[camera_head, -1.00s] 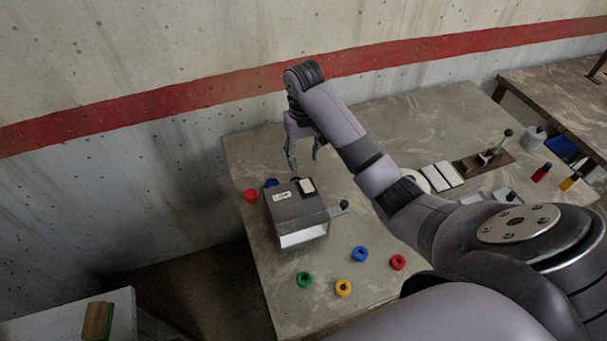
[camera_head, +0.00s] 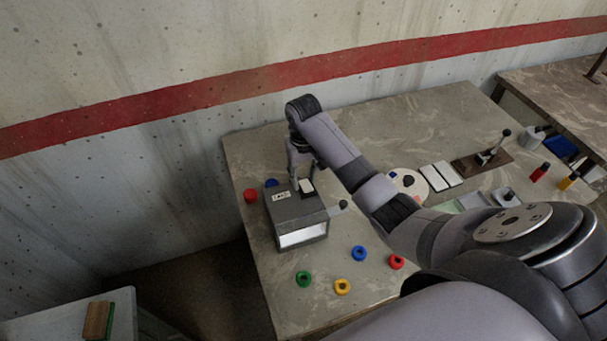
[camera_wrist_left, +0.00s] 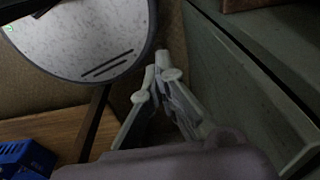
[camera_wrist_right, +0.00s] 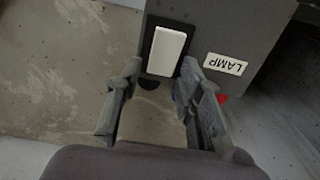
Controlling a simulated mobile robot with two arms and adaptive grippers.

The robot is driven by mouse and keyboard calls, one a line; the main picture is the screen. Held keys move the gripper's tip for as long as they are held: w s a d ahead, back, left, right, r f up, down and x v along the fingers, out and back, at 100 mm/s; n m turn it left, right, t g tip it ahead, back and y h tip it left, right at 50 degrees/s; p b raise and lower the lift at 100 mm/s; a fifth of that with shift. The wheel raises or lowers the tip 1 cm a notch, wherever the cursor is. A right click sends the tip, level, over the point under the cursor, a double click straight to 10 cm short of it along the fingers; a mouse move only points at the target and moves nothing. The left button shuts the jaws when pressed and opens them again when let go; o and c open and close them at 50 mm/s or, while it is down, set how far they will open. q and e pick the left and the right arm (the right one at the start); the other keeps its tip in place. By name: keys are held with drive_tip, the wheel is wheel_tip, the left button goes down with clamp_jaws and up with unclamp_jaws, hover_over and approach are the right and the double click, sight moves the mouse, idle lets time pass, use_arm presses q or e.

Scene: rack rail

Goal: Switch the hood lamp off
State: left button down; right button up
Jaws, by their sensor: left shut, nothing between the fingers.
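The hood is a grey box (camera_head: 288,216) on the table, with a bright white opening in its near face. On its top are a LAMP label (camera_head: 281,196) and a white rocker switch (camera_head: 306,185) in a black frame. In the right wrist view the rocker (camera_wrist_right: 167,51) stands beside the label (camera_wrist_right: 225,64). My right gripper (camera_head: 303,178) is over the hood's far edge, pointing down, fingers apart. In the right wrist view its fingertips (camera_wrist_right: 161,66) are either side of the rocker's near end; I cannot tell whether they touch. My left gripper (camera_wrist_left: 159,72) is shut and empty, away from the hood.
A dark-knobbed lever (camera_head: 342,205) sticks out from the hood's right side. Several coloured rings, such as a blue one (camera_head: 359,253), lie around it. White plates (camera_head: 441,175) and a lever on a brown base (camera_head: 482,161) are to the right. The wall stands behind.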

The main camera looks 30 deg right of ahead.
drive_tip(key=c, duration=0.4)
use_arm(q)
drive_tip(key=shift+s, duration=0.25)
use_arm(e)
clamp_jaws()
drive_tip(key=t, duration=0.1)
drive_tip(key=s+t, duration=0.1)
drive_tip(key=t, duration=0.1)
drive_tip(key=shift+a+r+h, duration=0.1)
drive_tip(key=shift+r+h, duration=0.1)
drive_tip(key=shift+h, duration=0.2)
drive_tip(key=shift+r+t, duration=0.15)
drive_tip(key=shift+t, duration=0.35)
drive_tip(key=o, duration=0.7)
unclamp_jaws()
